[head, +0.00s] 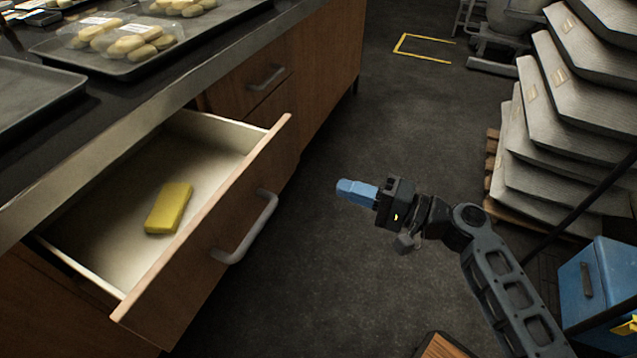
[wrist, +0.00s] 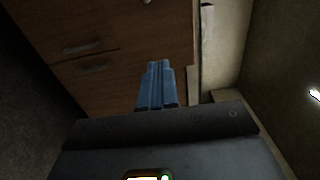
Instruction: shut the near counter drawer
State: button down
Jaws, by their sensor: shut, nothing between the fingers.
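The near counter drawer (head: 215,240) is pulled far out of the counter in the head view. Its wooden front has a grey bar handle (head: 248,230), and a yellow block (head: 169,208) lies inside on the pale bottom. My gripper (head: 342,189) is shut and empty. In the head view it is to the right of the drawer front, apart from it, with its blue fingers pointing left. The blue fingers (wrist: 156,66) also show in the wrist view, in front of wooden panels with handles.
The counter (head: 225,45) carries dark trays and bagged buns (head: 125,42). A second drawer (head: 262,80) beyond the open one is shut. Stacked sacks (head: 565,130) on a pallet and a blue bin (head: 598,285) stand at the right. The floor between is clear.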

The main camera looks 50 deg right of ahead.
aim_at(275, 166)
jog(key=x, duration=1.3)
jog(key=shift+w+a, duration=0.1)
jog(key=shift+w, duration=0.05)
jog(key=b+x, duration=0.6)
jog(key=x, duration=1.7)
jog(key=shift+w+a+f, duration=0.15)
jog(key=shift+w+f, duration=0.05)
jog(key=shift+w, duration=0.15)
jog(key=shift+w+a+r+b, duration=0.15)
jog(key=shift+w+r+b, duration=0.1)
jog(key=shift+w+b, duration=0.1)
